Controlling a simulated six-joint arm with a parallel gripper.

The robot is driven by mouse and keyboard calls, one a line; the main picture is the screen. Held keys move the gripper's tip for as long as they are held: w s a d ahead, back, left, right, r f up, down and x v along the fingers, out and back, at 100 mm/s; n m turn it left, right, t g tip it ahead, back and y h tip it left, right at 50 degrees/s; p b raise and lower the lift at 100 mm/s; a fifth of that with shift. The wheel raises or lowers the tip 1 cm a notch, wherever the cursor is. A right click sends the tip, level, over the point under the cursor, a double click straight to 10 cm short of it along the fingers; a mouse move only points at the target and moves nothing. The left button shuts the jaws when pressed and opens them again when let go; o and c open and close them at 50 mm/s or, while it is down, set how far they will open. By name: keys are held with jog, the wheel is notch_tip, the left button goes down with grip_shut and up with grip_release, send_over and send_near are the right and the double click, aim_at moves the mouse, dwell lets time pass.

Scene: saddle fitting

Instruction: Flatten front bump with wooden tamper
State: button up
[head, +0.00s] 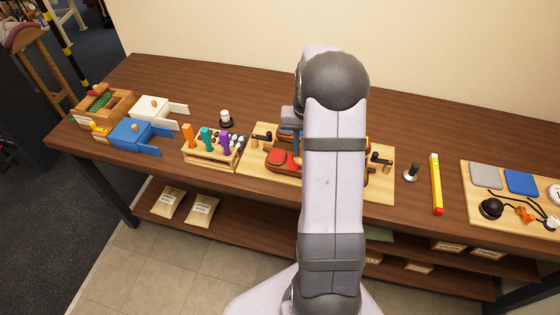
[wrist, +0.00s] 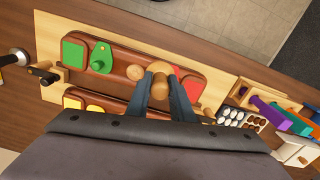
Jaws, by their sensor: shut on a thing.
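In the wrist view my gripper (wrist: 161,82) has its two dark blue-grey fingers closed on the wooden tamper (wrist: 160,70), a light wooden piece with a rounded end. The tamper is over the brown leather panel (wrist: 120,55); whether it touches the panel I cannot tell. A round tan bump (wrist: 135,72) shows on the panel just left of the fingers. Green and red patches and a green knob (wrist: 101,58) are also on the panel. A second brown panel (wrist: 115,103) with yellow patches is partly hidden by my gripper. In the head view my arm hides most of the panels.
The panels sit on a light wooden board (head: 258,152). Left of it is a rack of coloured-handled tools (head: 208,148); beyond are blue and white boxes (head: 140,132). A dark clamp handle (head: 381,160), a yellow bar (head: 436,183) and another board (head: 480,212) are to the right.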

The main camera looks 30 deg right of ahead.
jog(key=d, duration=0.2)
jog(key=d+m, duration=0.1)
jog(key=s+d+r+m, duration=0.1)
jog(key=d, duration=0.1)
jog(key=shift+d, duration=0.35)
jog(key=shift+f+b, duration=1.5)
jog(key=shift+f, duration=0.35)
jog(key=shift+f+b, duration=0.4)
jog(key=shift+f, duration=0.4)
jog(key=shift+s+a+f+p, duration=0.1)
jog(key=shift+f+p, duration=0.25)
jog(key=shift+p, duration=0.05)
dwell(2.8)
jog(key=shift+r, duration=0.15)
jog(key=shift+r+p, duration=2.05)
jog(key=shift+r, duration=0.4)
